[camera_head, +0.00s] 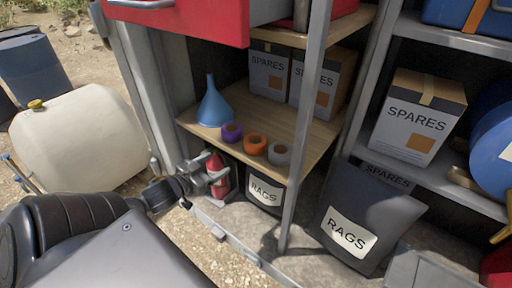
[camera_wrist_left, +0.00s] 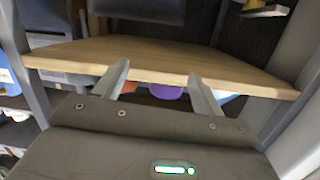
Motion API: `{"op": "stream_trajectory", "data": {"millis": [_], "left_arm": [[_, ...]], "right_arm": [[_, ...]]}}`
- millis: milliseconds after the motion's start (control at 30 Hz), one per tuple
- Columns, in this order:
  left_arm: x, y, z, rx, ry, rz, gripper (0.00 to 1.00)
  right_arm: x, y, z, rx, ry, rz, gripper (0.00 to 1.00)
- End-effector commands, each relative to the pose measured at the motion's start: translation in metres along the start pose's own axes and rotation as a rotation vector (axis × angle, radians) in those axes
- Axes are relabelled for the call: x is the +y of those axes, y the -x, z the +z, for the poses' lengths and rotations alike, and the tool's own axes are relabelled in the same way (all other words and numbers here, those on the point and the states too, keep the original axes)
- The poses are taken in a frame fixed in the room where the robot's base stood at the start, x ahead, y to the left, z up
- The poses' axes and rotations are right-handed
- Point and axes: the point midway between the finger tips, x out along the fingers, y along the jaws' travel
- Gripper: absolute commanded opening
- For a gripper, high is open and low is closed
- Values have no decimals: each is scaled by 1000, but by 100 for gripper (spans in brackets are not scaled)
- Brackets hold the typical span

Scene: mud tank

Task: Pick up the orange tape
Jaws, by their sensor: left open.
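The orange tape (camera_head: 255,144) lies on the wooden shelf (camera_head: 290,122), between a purple roll (camera_head: 232,132) and a grey roll (camera_head: 279,153). My left gripper (camera_head: 217,173) is open and empty, in front of the shelf and below its front edge, left of and below the orange tape and apart from it. In the left wrist view, the open fingers (camera_wrist_left: 158,72) point at the shelf board (camera_wrist_left: 180,60), with part of the purple roll (camera_wrist_left: 166,92) showing between them. My right gripper is out of view.
A blue funnel (camera_head: 213,103) stands left of the rolls, with spares boxes (camera_head: 268,75) behind. A red bottle (camera_head: 217,180) is right behind my left gripper, beside a rags bag (camera_head: 264,190). A grey post (camera_head: 308,120) rises right of the rolls. A red drawer (camera_head: 190,18) overhangs above.

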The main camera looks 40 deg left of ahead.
Motion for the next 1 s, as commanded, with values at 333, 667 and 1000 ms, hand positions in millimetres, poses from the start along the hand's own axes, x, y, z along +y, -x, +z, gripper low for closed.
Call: {"op": "stream_trajectory", "data": {"millis": [333,667,1000], "left_arm": [[51,15,-83,126,80,153,69],[54,-11,-86,130,78,151,69],[58,-39,-89,126,78,151,69]], "right_arm": [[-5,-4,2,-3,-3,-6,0],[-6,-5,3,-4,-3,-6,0],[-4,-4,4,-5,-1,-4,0]]}}
